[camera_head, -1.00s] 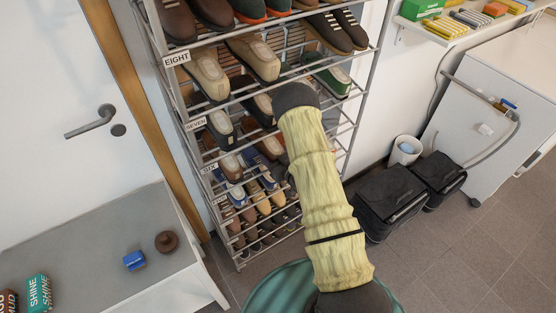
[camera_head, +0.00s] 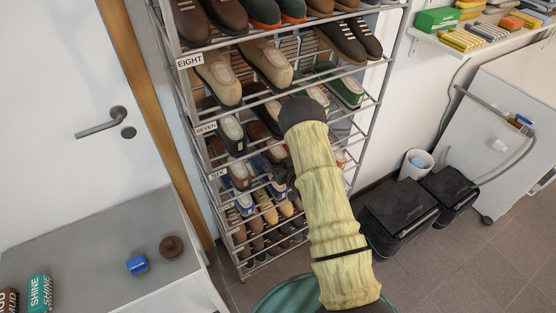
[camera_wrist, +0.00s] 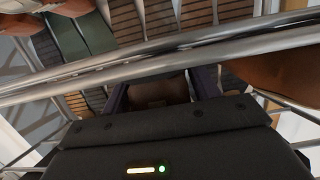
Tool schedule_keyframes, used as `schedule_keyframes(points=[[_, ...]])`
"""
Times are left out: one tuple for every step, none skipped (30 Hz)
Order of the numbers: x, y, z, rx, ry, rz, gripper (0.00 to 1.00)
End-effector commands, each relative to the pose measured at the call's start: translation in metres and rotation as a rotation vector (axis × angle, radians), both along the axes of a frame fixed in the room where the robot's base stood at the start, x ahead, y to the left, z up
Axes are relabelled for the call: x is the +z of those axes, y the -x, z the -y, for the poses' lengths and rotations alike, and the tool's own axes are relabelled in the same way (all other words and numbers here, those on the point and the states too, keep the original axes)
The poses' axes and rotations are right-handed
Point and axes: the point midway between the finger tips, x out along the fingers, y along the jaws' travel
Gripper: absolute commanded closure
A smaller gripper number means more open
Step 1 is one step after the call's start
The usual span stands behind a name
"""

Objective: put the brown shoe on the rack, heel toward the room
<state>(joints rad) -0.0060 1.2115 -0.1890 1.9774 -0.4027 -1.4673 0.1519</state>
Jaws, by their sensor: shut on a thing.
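My gripper (camera_wrist: 163,82) is in front of the shoe rack (camera_wrist: 190,40). In the wrist view its two dark fingers are shut on a brown thing, probably the brown shoe (camera_wrist: 155,92), of which only a small part shows between them. In the head view my arm hides most of the gripper and what it holds, around the rack's middle levels. The rack stands upright with labels EIGHT, SEVEN and SIX on its left post. In the wrist view its rails cross close in front of the gripper, and a large brown surface (camera_wrist: 278,72) shows at the right.
Many shoes fill the rack, including tan shoes (camera_head: 268,63) on level EIGHT and a green shoe (camera_head: 343,88) at the right below. Black bags (camera_head: 400,212) and a white bin (camera_head: 416,165) stand right of the rack. A grey bench (camera_head: 100,240) is at the left.

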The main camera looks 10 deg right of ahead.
Motion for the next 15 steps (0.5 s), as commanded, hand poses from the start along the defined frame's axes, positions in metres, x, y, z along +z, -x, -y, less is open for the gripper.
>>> schedule_keyframes(points=[[-0.0017, 0.0008, -0.0001, 0.000, 0.001, -0.006, 0.71], [-0.0018, 0.0009, -0.0001, 0.000, 0.001, -0.006, 0.71], [-0.0020, 0.0009, -0.0001, 0.000, 0.001, -0.007, 0.71], [-0.0020, 0.0010, -0.0001, 0.000, 0.001, -0.007, 0.71], [-0.0022, 0.0011, -0.0001, 0.000, 0.001, -0.007, 0.71], [-0.0023, 0.0012, -0.0001, 0.000, 0.002, -0.008, 0.71], [-0.0024, 0.0012, -0.0001, 0.000, 0.002, -0.008, 0.71], [-0.0025, 0.0012, -0.0001, 0.000, 0.002, -0.008, 0.71], [-0.0026, 0.0014, -0.0001, 0.000, 0.002, -0.008, 0.71], [-0.0027, 0.0014, -0.0001, 0.000, 0.002, -0.009, 0.38], [-0.0028, 0.0014, -0.0002, 0.001, 0.002, -0.009, 0.32], [-0.0027, 0.0014, -0.0002, 0.001, 0.001, -0.008, 0.24], [-0.0026, 0.0014, -0.0002, 0.001, 0.001, -0.008, 0.18], [-0.0024, 0.0012, -0.0001, 0.001, 0.001, -0.008, 0.14], [-0.0023, 0.0012, -0.0001, 0.000, 0.001, -0.007, 0.14]])
